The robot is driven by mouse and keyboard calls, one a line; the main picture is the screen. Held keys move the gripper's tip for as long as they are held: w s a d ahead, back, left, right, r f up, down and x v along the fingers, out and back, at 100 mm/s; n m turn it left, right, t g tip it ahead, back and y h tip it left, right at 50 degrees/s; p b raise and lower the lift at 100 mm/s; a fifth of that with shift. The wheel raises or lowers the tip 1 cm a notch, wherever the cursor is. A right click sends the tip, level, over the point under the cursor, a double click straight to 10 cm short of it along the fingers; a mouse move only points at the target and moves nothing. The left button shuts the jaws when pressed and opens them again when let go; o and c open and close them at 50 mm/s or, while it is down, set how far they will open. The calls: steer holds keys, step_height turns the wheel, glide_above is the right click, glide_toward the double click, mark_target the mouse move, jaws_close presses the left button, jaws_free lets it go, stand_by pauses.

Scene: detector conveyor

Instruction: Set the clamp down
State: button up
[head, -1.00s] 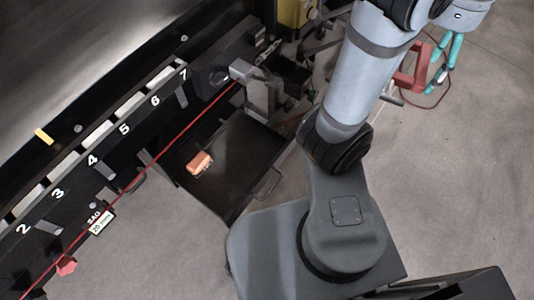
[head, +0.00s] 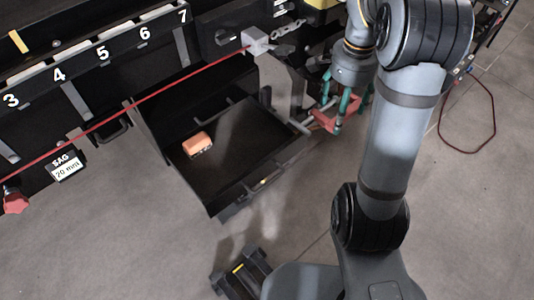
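The clamp (head: 324,120) is a red frame with a grey bar at its left end. My gripper (head: 342,112) has teal fingers and points downward at the upper right of the head view. Its fingers are around the clamp's red part and appear closed on it. The clamp is just right of the black tray's (head: 232,199) upper right corner, beside the grey upright bracket. I cannot tell its height or whether it touches anything. The finger contact is small in the view.
An orange block (head: 197,143) lies in the tray. A red line (head: 150,98) runs along the numbered black rail to a grey block (head: 255,41). A chain (head: 289,28) hangs near that block. A red cable (head: 494,124) loops on the floor at right, where the floor is mostly clear.

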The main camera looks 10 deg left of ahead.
steer(key=s+a+f+b, duration=0.1)
steer(key=a+f, duration=0.2)
steer(key=a, duration=0.2)
steer(key=s+a+f+b, duration=0.1)
steer(key=a+f+b, duration=0.1)
steer(key=a+f, duration=0.2)
steer(key=s+a+f+b, duration=0.1)
steer(key=a+f, duration=0.2)
steer(key=a, duration=0.3)
steer(key=shift+a+f+b, duration=0.15)
steer(key=shift+a+b, duration=0.15)
steer(key=shift+a, duration=0.05)
glide_above(243, 155)
step_height(243, 155, down, 7)
steer(key=shift+r+p, duration=0.2)
steer(key=shift+p, duration=0.25)
steer(key=shift+a+f, duration=0.1)
steer(key=shift+f, duration=1.95)
steer(key=shift+f, duration=0.15)
steer(key=o, duration=1.4)
steer(key=shift+c, duration=0.2)
